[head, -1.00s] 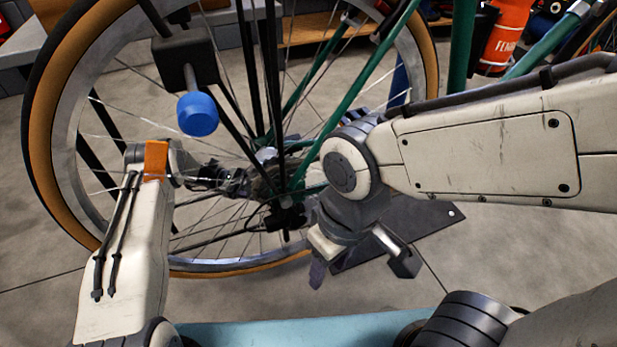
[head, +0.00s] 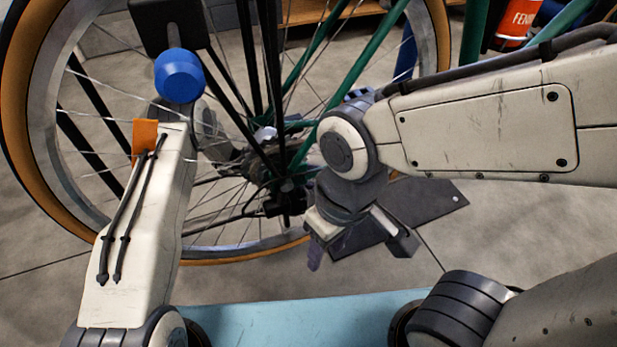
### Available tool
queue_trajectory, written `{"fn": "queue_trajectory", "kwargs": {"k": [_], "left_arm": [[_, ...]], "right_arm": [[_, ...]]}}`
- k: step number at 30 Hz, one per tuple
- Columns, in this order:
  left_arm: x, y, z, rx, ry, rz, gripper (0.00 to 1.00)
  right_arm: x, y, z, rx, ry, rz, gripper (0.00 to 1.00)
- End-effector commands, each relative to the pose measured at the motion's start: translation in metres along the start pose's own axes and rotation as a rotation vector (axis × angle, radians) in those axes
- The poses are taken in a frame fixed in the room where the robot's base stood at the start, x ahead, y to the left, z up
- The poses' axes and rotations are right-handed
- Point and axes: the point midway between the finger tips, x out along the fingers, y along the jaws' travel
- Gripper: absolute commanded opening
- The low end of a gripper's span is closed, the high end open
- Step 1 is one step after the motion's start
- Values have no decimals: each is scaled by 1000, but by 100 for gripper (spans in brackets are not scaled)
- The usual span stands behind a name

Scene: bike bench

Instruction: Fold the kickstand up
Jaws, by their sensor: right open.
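The bike's rear wheel (head: 22,130) with its tan tyre stands upright ahead of me, its green frame (head: 352,90) running up from the hub. A dark part (head: 286,203) hangs below the hub; I cannot tell whether it is the kickstand or the gear mechanism. I cannot make out the kickstand for certain. My right gripper (head: 358,238) is open and empty, pointing down just right of the hub, over the floor plate. My left arm reaches up to the wheel's left part; its gripper (head: 222,148) is dark against the spokes and its jaws are unclear.
A black block with a blue knob (head: 179,76) stands in front of the wheel at upper left. A dark plate (head: 425,203) lies on the floor. Grey floor is free at lower right of the wheel.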

Motion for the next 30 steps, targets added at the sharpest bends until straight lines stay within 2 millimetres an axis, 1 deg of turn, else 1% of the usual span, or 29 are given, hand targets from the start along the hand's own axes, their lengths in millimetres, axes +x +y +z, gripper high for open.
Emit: {"fn": "queue_trajectory", "kwargs": {"k": [7, 8, 9, 12, 30], "left_arm": [[1, 0, 0, -1, 0, 1, 53], [0, 0, 0, -1, 0, 1, 49], [0, 0, 0, -1, 0, 1, 34], [0, 0, 0, -1, 0, 1, 0], [0, 0, 0, -1, 0, 2, 0]], "right_arm": [[0, 0, 0, 0, 0, 0, 50], [0, 0, 0, 0, 0, 0, 50], [0, 0, 0, 0, 0, 0, 50], [0, 0, 0, 0, 0, 0, 50], [0, 0, 0, 0, 0, 0, 50]]}}
